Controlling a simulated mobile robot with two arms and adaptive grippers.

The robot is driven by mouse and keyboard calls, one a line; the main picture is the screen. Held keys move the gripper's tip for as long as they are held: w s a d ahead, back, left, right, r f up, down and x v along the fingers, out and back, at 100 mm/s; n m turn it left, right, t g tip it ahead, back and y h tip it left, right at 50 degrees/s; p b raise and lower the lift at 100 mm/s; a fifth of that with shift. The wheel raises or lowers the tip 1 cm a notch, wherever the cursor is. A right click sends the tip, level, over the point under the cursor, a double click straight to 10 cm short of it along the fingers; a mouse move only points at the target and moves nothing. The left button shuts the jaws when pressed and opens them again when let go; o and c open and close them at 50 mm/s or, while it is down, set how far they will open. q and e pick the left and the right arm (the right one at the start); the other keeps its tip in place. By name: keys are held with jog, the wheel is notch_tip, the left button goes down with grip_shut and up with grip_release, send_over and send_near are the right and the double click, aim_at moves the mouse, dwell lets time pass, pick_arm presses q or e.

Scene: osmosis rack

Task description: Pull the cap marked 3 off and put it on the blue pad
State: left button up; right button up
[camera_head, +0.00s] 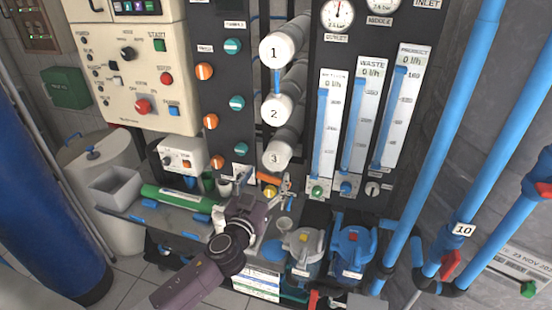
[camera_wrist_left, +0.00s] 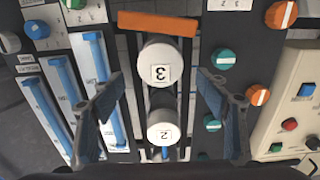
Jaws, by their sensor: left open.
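Small flat blue pieces (camera_head: 143,203) lie along the bench; I cannot tell which is the blue pad. My right gripper is not in view.
Caps 1 (camera_head: 273,50) and 2 (camera_head: 273,113) sit above cap 3. An orange bar (camera_wrist_left: 157,23) runs close to cap 3. Flow meters (camera_head: 325,130) stand to the right, knobs to the left. A grey bin (camera_head: 117,187) and green tube (camera_head: 175,198) are on the bench.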

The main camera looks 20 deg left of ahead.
aim_at(274, 162)
pick_arm(q)
jog(key=w+b, duration=0.1)
jog(key=w, duration=0.2)
jog(key=shift+w, duration=0.3)
jog(key=shift+w+d+b, duration=0.15)
jog(key=shift+w+b, duration=0.9)
jog(key=shift+w, duration=1.85)
jog(key=shift+c, duration=0.3)
jog(key=c, duration=1.4)
jog(key=shift+s, duration=0.3)
jog(key=shift+s+p, duration=0.6)
jog(key=shift+s, duration=1.4)
